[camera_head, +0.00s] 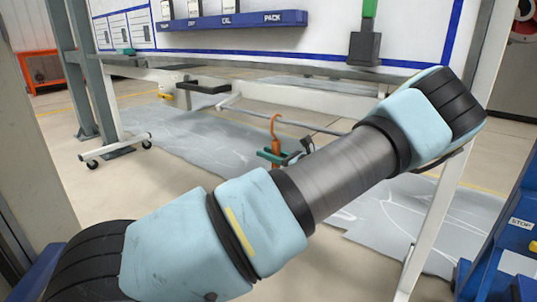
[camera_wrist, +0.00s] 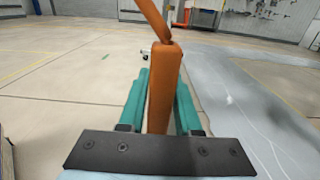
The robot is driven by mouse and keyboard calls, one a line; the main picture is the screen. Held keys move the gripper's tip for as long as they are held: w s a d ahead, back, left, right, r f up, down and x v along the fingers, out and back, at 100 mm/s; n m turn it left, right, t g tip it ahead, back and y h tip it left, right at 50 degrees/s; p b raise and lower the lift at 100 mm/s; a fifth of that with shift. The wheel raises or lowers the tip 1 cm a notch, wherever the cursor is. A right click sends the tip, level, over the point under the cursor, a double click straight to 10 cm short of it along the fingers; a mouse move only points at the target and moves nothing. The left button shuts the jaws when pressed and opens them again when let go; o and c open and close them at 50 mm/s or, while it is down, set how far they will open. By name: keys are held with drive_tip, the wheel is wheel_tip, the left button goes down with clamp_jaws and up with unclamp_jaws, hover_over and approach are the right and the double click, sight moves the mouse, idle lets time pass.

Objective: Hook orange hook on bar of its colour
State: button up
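The orange hook (camera_head: 274,128) stands upright in the head view, its curved tip at the top. My gripper (camera_head: 277,156) has teal fingers, partly hidden behind my arm, and they are around the hook's lower part. In the wrist view the hook's orange shank (camera_wrist: 164,85) rises between the two teal fingers of my gripper (camera_wrist: 162,98), which are shut on it. The hook's curved end runs out of the top of that view. I cannot make out an orange bar in either view.
A white board with a blue ledge (camera_head: 235,21) stands behind a grey crossbeam (camera_head: 300,72). A green piece (camera_head: 370,8) rises from a dark block (camera_head: 365,47). Grey and white posts flank the space. Blue equipment (camera_head: 510,240) is at the right. Open floor (camera_wrist: 60,80) shows at left.

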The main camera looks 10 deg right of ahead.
clamp_jaws()
drive_tip(key=o, duration=0.5)
unclamp_jaws()
drive_tip(key=shift+o, duration=0.2)
